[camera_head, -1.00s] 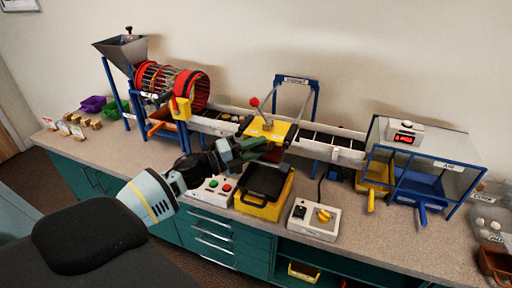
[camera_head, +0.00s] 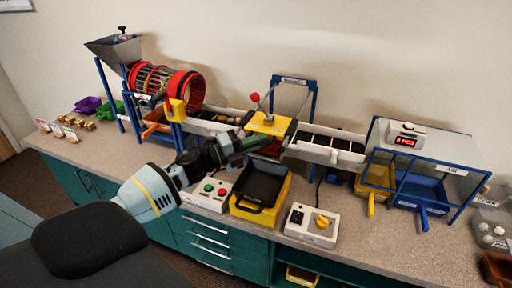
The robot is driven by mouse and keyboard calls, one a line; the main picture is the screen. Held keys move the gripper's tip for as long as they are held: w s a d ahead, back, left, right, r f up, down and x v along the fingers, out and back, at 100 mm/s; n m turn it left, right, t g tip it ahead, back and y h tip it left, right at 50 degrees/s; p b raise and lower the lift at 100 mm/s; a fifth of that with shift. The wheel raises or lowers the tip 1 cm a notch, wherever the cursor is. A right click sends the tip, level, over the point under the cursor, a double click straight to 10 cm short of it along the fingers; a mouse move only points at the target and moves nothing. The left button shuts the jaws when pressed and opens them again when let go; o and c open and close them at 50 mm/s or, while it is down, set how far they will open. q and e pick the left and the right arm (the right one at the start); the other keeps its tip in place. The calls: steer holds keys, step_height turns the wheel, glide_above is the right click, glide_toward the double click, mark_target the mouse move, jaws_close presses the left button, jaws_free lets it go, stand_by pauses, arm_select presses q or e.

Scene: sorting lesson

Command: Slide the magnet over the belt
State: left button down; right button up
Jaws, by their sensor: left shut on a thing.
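The magnet (camera_head: 268,122) is a yellow block under the blue frame (camera_head: 313,98) at the middle of the bench. It sits above the belt (camera_head: 330,141), hiding part of it. A red knob (camera_head: 255,97) stands on a rod by its left side. My left gripper (camera_head: 255,141) reaches in from the left at the magnet's near edge. Its jaws are shut on what looks like the magnet's front handle; the grip itself is mostly hidden. My right gripper is out of view.
A black-and-yellow tray (camera_head: 262,187) stands below my gripper, between a button box (camera_head: 208,192) and a yellow-knob box (camera_head: 312,226). The drum (camera_head: 160,84) is left of the belt. A clear air box (camera_head: 425,160) is at the right.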

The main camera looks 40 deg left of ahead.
arm_select(q)
steer(key=shift+w+f, duration=0.2)
steer(key=shift+w, duration=0.05)
steer(key=shift+s+r, duration=0.1)
steer(key=shift+s, duration=0.05)
steer(key=shift+s+r, duration=0.1)
steer(key=shift+s, duration=0.1)
steer(key=c, duration=1.5)
jaws_free()
steer(key=b+v, duration=0.1)
steer(key=v, duration=0.6)
steer(key=shift+s+a, duration=0.2)
steer(key=shift+s, duration=0.15)
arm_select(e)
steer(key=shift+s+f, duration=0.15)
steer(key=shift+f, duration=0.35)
